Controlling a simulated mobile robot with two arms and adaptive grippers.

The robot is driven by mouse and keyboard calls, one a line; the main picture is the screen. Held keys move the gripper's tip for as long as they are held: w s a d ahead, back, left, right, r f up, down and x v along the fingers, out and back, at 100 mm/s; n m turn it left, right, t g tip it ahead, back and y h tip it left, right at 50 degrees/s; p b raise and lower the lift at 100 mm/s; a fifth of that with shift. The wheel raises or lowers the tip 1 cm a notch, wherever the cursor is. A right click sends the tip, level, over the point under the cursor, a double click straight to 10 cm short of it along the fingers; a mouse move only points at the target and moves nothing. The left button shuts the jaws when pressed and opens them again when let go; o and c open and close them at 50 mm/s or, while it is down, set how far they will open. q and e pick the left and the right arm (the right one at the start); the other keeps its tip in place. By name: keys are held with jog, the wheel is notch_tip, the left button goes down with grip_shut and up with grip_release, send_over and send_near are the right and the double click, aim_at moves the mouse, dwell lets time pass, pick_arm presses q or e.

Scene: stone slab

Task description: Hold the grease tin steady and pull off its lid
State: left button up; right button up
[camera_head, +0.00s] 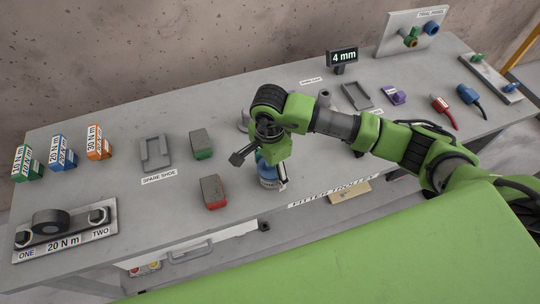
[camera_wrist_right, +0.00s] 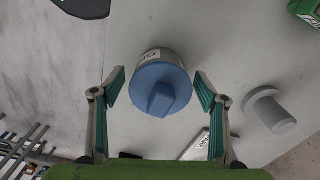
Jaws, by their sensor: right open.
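The grease tin (camera_head: 268,182) stands on the slab near its front edge, partly hidden by my right gripper in the head view. In the right wrist view the blue lid (camera_wrist_right: 162,92) with its raised wedge-shaped grip faces the camera, and a strip of the pale tin body (camera_wrist_right: 152,56) with part of a label shows behind it. The lid is on the tin. My right gripper (camera_head: 262,172) is open above the tin. In the right wrist view its fingers (camera_wrist_right: 160,78) stand on either side of the lid, with gaps on both sides. My left gripper is not in view.
Two blocks, one with a red base (camera_head: 213,192) and one with a green base (camera_head: 202,145), lie left of the tin. A grey shoe (camera_head: 155,153) lies farther left. A grey flanged peg (camera_wrist_right: 270,110) stands beside the tin in the wrist view. Bare slab lies between them.

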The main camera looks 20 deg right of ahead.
jog(key=shift+f, duration=0.8)
jog(key=c, duration=1.7)
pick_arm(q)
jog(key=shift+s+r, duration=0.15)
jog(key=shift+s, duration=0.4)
pick_arm(e)
jog(key=shift+o, duration=0.2)
jog(key=o, duration=1.7)
jog(key=shift+c, duration=0.2)
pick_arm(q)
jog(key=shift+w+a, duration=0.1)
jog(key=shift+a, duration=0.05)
